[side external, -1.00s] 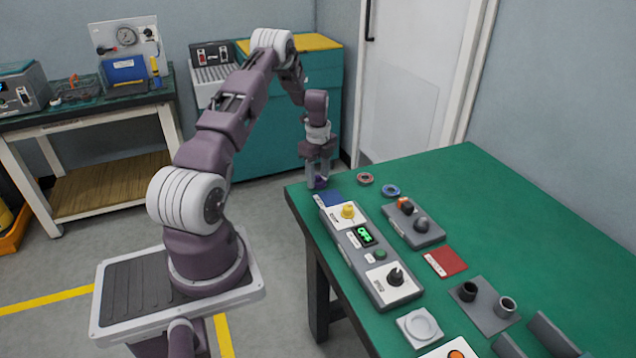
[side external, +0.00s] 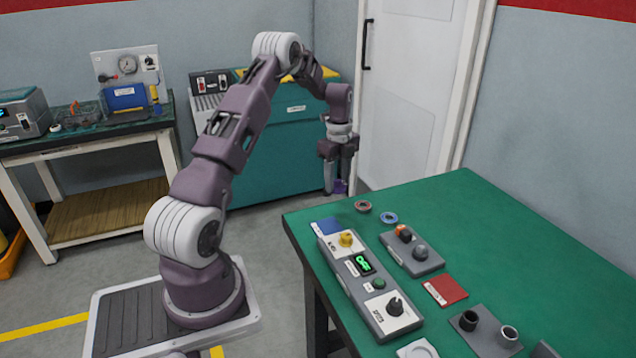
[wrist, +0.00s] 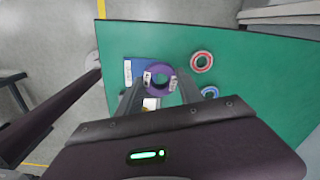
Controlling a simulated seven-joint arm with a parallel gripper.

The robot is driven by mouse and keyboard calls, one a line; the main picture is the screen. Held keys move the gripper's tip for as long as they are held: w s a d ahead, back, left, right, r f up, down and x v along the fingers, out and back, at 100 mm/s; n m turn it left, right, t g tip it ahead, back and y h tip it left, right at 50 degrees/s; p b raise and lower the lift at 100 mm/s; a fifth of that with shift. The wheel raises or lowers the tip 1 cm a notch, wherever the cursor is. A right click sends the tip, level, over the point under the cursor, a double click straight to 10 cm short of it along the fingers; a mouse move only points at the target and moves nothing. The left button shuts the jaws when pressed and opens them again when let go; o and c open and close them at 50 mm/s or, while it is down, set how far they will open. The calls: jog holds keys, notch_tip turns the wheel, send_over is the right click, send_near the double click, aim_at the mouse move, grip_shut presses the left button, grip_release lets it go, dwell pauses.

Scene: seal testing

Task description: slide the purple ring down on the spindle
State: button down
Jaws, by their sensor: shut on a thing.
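The purple ring (wrist: 159,67) is between the two finger pads of my gripper (wrist: 158,81), which is shut on it. Its open hole faces the wrist camera. In the side view the ring (side external: 341,187) shows as a small purple patch at the fingertips of my gripper (side external: 335,188), which points down. There the ring appears raised, above and behind the table's far left corner. Several upright posts and knobs stand on the table, and I cannot tell which one is the spindle.
On the green table (side external: 480,220) lie a brown-red ring (side external: 363,206), a blue ring (side external: 389,218), a blue pad (side external: 326,226) and a red pad (side external: 446,290). A long control panel (side external: 345,262) and a two-post block (side external: 412,257) stand nearby. The right side is clear.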

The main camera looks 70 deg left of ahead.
jog(key=w+d+m, duration=0.3)
jog(key=w+d, duration=0.5)
jog(key=d, duration=0.5)
jog(key=m, duration=0.2)
send_over(422, 246)
jog(key=shift+f, duration=2.1)
jog(key=shift+f, duration=0.6)
jog(key=shift+f, duration=0.65)
jog(key=c, duration=0.7)
grip_release()
